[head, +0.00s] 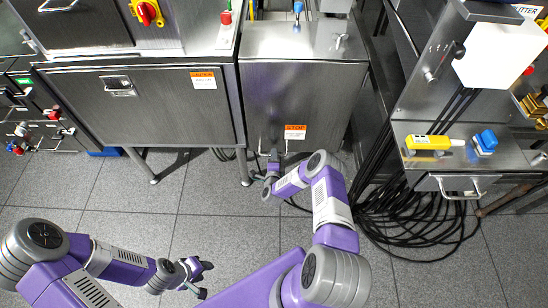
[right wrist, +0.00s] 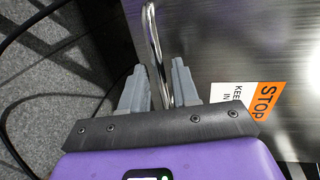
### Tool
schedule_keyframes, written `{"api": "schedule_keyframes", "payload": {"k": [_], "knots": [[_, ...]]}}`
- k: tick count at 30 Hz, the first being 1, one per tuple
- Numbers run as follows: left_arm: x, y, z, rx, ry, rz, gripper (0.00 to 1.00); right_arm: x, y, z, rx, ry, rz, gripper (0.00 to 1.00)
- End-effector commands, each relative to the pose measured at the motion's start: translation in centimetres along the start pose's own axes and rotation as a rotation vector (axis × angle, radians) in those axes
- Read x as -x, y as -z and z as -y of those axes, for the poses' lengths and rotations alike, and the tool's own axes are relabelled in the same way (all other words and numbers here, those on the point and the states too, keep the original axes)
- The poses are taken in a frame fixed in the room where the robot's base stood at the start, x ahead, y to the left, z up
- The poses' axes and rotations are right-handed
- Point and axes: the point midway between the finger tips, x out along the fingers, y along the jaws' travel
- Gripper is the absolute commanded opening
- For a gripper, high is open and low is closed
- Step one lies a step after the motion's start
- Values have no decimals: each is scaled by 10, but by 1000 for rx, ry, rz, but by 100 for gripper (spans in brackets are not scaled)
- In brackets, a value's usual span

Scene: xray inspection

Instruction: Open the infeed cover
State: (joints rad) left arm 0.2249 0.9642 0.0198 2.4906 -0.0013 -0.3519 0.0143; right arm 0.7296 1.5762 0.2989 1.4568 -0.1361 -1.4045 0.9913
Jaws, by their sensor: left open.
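The infeed cover (head: 292,85) is a brushed steel front with an orange STOP label (head: 295,131), in the middle of the head view. It hangs down and looks closed. In the right wrist view, its steel face (right wrist: 220,50) fills the right side, with a chrome bar handle (right wrist: 153,40) at its left. My right gripper (right wrist: 160,85) is at the handle, which runs between its two fingers. The fingers stand apart, with small gaps seen beside the bar. My left gripper (head: 201,277) is open and empty over the floor, far from the cover.
A steel cabinet (head: 150,115) with a CAUTION label stands left of the cover. Coiled black cables (head: 425,225) lie on the floor at right, below a bench (head: 400,150) with a yellow device (head: 428,142). The tiled floor before the cabinet is clear.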

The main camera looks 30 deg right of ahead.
Motion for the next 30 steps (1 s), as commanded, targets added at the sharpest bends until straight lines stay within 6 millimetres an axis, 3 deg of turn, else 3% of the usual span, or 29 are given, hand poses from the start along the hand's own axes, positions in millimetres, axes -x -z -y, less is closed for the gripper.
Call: {"api": "schedule_keyframes", "payload": {"k": [4,12,18,30], "knots": [[-5,0,2,0,0,0,43,-10,-1,0,0,0,1,30],[-4,0,2,0,0,0,43,-11,-1,1,1,-1,2,30],[-4,0,2,0,0,0,43,-11,-1,1,1,0,2,0],[-2,0,1,0,0,0,43,-9,4,0,3,-1,3,0]]}}
